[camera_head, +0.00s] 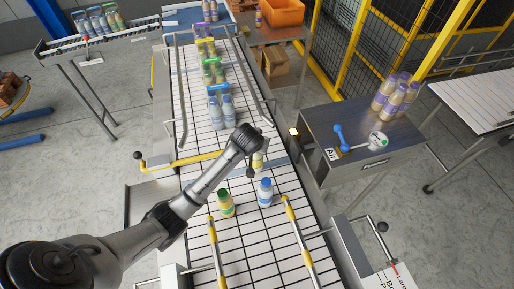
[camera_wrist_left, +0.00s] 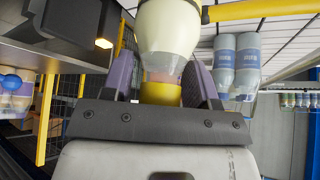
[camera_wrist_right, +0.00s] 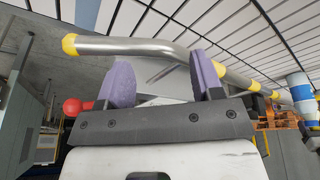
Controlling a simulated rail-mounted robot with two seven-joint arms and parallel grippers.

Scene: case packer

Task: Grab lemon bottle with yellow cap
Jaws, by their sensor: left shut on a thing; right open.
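The lemon bottle with the yellow cap is pale cream, and its body (camera_wrist_left: 168,28) and yellow cap (camera_wrist_left: 161,92) show in the left wrist view. My left gripper (camera_wrist_left: 160,74) is shut on it, with the purple fingers on either side of the cap. In the head view the bottle (camera_head: 258,161) shows over the conveyor, partly hidden behind my left wrist; whether it touches the belt cannot be told. My right gripper (camera_wrist_right: 160,82) is open and empty in the right wrist view, close to a bent metal rail (camera_wrist_right: 140,48). The head view does not show the right gripper.
A green-capped bottle (camera_head: 226,207) and a blue-capped bottle (camera_head: 265,193) stand on the near conveyor (camera_head: 245,240) between yellow-tipped guide rails. A yellow bar (camera_head: 190,160) crosses the belt behind them. Several bottles queue farther back. A side table (camera_head: 350,112) stands right.

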